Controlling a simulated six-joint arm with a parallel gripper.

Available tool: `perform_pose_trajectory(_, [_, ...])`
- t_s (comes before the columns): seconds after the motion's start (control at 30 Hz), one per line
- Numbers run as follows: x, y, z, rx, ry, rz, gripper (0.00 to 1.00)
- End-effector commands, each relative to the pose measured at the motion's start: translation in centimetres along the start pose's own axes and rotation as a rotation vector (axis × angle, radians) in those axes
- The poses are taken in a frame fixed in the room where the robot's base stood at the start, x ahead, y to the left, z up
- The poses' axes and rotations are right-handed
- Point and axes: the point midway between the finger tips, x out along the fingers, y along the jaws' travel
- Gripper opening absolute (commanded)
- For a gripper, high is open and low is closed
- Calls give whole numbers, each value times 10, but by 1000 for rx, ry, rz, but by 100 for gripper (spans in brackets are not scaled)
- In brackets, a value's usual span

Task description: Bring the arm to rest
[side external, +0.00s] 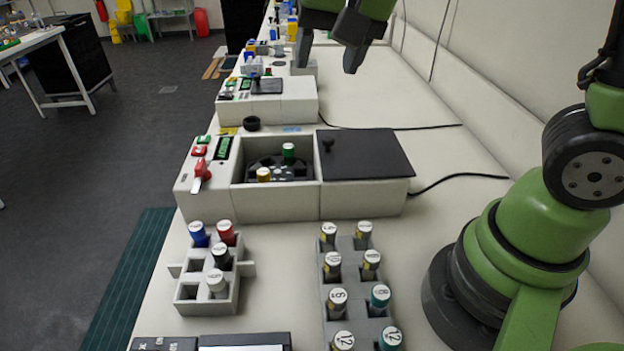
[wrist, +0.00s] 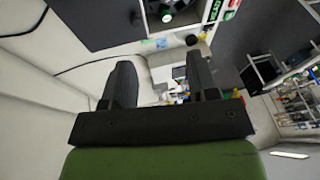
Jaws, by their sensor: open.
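My gripper (side external: 331,50) is at the top of the side external view, raised above the bench beyond the open shaker bioreactor. In the wrist view my gripper (wrist: 160,85) shows two dark fingers spread apart with nothing between them. The shaker (side external: 268,213) has its dark lid (side external: 365,153) slid to the right. Inside it stand a green-capped tube (side external: 288,153) and a yellow-capped tube (side external: 263,175). The shaker's dark lid also shows at the top of the wrist view (wrist: 100,20).
A small grey rack (side external: 191,292) with blue, red, black and white caps stands front left. A longer rack (side external: 361,308) with several numbered tubes stands right of it. A second device (side external: 290,105) stands behind the shaker. The bench right of it is clear except for black cables.

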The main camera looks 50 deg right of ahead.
Motion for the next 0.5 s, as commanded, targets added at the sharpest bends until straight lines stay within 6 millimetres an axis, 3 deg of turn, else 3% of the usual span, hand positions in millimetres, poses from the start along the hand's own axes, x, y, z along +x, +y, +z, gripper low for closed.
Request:
perform_pose_trajectory(0.03, [-17,12,7,-20,8,-41,54])
perform_pose_trajectory(0.2, [-54,46,39,-131,38,-172,54])
perform_pose_trajectory(0.5, [-73,80,85,-282,123,-323,54])
